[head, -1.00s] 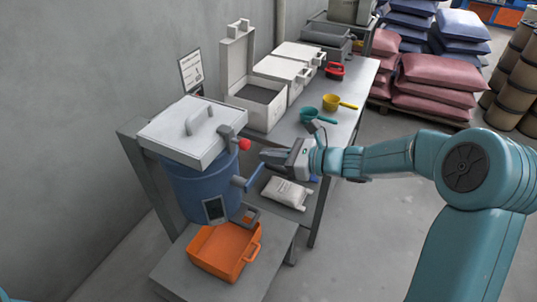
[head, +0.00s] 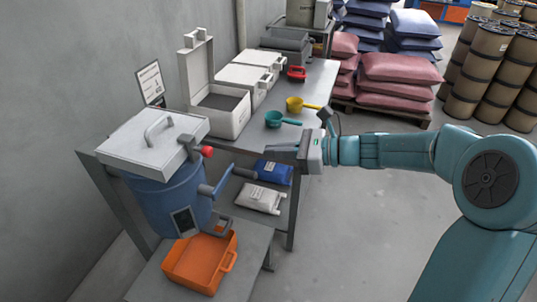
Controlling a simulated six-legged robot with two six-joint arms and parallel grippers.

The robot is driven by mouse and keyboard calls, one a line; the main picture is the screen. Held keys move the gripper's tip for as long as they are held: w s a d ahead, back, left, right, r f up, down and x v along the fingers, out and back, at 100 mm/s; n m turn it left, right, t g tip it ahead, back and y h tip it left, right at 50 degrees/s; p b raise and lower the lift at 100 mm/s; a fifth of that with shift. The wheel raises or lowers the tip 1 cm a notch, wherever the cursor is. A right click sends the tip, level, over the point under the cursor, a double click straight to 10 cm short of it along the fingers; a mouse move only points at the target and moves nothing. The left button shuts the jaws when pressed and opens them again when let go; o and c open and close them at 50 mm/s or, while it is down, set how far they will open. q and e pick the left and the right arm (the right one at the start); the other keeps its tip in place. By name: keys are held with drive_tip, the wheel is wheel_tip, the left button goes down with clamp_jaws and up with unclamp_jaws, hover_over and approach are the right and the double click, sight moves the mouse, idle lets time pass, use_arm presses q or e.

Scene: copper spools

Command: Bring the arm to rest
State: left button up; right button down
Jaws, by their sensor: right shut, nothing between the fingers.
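My right arm (head: 400,150) reaches in from the right side of the head view. My right gripper (head: 277,150) is shut and empty. It points left, in front of the edge of the grey bench (head: 312,95), and shows to the right of the blue drum (head: 165,200). The gripper appears apart from the drum and its blue-handled lever (head: 216,182). My left gripper is not in view.
A white lid box (head: 150,135) tops the drum. An orange tray (head: 205,258) sits below it. The bench holds an open white case (head: 222,112), a teal scoop (head: 280,118) and a yellow scoop (head: 300,104). White (head: 260,198) and blue (head: 275,171) bags lie below.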

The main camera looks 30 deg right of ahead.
idle(0.4)
drive_tip(key=s+a+f+n+g+h, duration=0.1)
drive_tip(key=s+a+f+n+g, duration=0.15)
drive_tip(key=f, duration=0.55)
drive_tip(key=s+a+f+n+g+h, duration=0.1)
drive_tip(key=a+f+n+g, duration=0.15)
drive_tip(key=f, duration=0.45)
drive_tip(key=s+a+f+n+g+h, duration=0.1)
drive_tip(key=s+a+f+g, duration=0.15)
drive_tip(key=f, duration=0.55)
drive_tip(key=s+a+f+n+g+h, duration=0.1)
drive_tip(key=s+a+f+n, duration=0.4)
drive_tip(key=s+f+n, duration=0.2)
drive_tip(key=s+a+f+n+g+h, duration=0.2)
drive_tip(key=s+a+f+n, duration=0.3)
drive_tip(key=s+f+n, duration=0.2)
wheel_tip(320, 180, down, 2)
drive_tip(key=n, duration=0.4)
drive_tip(key=shift+s+f+n, duration=0.15)
drive_tip(key=shift+f+n, duration=0.1)
drive_tip(key=shift+n, duration=0.05)
drive_tip(key=shift+a, duration=0.1)
